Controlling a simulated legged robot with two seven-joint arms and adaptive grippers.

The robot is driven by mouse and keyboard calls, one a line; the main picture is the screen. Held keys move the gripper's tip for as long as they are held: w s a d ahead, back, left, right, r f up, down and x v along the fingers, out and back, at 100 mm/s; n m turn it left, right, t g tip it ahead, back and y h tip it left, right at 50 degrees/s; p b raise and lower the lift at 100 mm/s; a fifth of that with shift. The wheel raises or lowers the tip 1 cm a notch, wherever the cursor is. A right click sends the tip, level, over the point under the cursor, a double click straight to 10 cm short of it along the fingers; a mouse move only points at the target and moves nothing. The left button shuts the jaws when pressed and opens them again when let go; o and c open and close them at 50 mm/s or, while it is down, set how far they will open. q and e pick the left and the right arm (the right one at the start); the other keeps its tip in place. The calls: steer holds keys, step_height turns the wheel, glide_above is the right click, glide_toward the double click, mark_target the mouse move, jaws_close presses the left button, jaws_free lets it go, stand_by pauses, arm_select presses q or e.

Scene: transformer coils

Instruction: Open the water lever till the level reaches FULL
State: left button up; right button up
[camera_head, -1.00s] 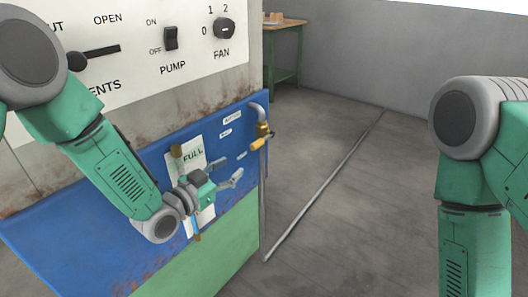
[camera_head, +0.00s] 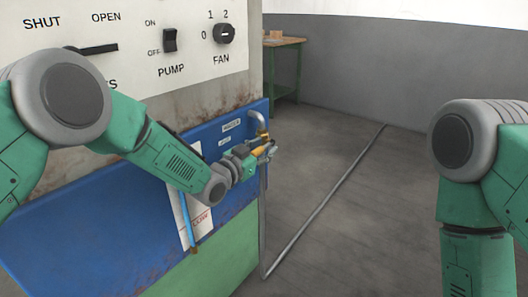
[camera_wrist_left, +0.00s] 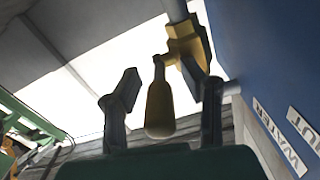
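The water lever is a brass valve (camera_head: 262,132) on a grey pipe at the right edge of the blue panel (camera_head: 110,225). In the left wrist view its yellow handle (camera_wrist_left: 160,108) hangs below the brass body (camera_wrist_left: 188,42). My left gripper (camera_head: 268,150) is at the valve. In the wrist view the gripper (camera_wrist_left: 170,88) is open, with a finger on each side of the handle and gaps showing. The level gauge, a tube with blue in its visible lower part (camera_head: 187,220), stands on a white card; my left arm hides its upper part and the FULL mark. My right gripper is out of view.
A control panel (camera_head: 130,60) with lever, pump switch and fan knob is above the blue panel. A pipe (camera_head: 325,205) runs along the floor. A green-legged table (camera_head: 286,70) stands at the back. The floor to the right is clear.

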arm_select(q)
steer(key=shift+d, duration=0.1)
jaws_close()
steer(key=shift+f+b, duration=0.3)
steer(key=shift+b, duration=0.35)
steer(key=t+h+b, duration=0.1)
steer(key=b, duration=0.1)
steer(key=f+t+h+b, duration=0.1)
steer(key=t+b, duration=0.1)
steer(key=shift+w+d+f+b, duration=0.1)
steer(key=shift+f+b, duration=0.15)
steer(key=shift+b, duration=0.15)
steer(key=shift+f+t+h, duration=0.1)
steer(key=shift+t+h, duration=0.5)
steer(key=shift+w+d+f+t+h, duration=0.1)
steer(key=shift+f+t+h, duration=0.05)
steer(key=shift+t+h, duration=0.4)
